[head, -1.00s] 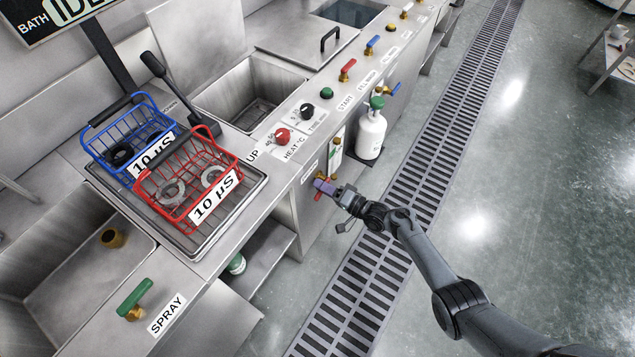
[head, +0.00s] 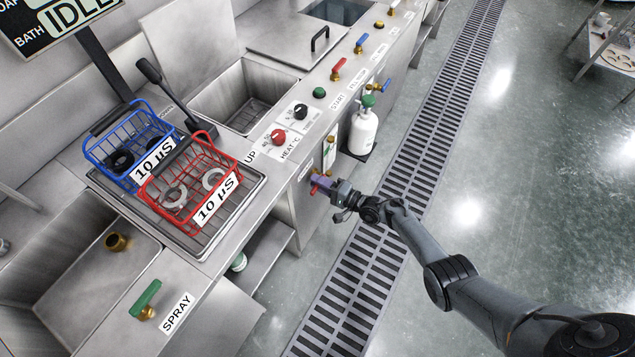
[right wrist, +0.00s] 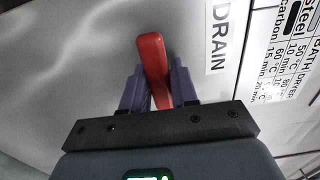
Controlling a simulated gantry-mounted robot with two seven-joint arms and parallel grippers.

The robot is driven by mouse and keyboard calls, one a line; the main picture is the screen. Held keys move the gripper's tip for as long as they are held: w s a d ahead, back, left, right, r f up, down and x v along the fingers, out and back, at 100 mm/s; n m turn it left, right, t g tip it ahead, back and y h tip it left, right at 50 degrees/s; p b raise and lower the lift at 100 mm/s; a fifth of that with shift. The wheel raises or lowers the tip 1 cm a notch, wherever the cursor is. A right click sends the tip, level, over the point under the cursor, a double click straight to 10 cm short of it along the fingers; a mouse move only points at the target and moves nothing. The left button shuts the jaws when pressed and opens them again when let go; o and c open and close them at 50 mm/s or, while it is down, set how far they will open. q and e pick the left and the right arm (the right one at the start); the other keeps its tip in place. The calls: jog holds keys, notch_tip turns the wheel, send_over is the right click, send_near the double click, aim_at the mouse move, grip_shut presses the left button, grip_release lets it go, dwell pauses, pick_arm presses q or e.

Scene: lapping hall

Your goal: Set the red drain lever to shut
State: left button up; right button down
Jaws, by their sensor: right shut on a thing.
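The red drain lever (right wrist: 153,68) stands out from the steel front panel in the right wrist view, beside the DRAIN label (right wrist: 217,38). My right gripper (right wrist: 160,88) has its two purple fingers on either side of the lever and is shut on it. In the head view my right gripper (head: 322,184) is at the bench front below the red heat knob, and only a little red of the lever (head: 314,189) shows beside it. The lever's pivot is hidden. My left gripper is not in view.
A white bottle with a green cap (head: 363,130) stands beyond the gripper by the bench front. A red basket (head: 190,185) and a blue basket (head: 128,148) sit on the bench. The floor by the drain grate (head: 345,300) is clear.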

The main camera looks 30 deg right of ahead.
jog(key=c, duration=1)
grip_release()
jog(key=shift+o, duration=0.2)
jog(key=p+v, duration=0.3)
jog(key=v, duration=0.8)
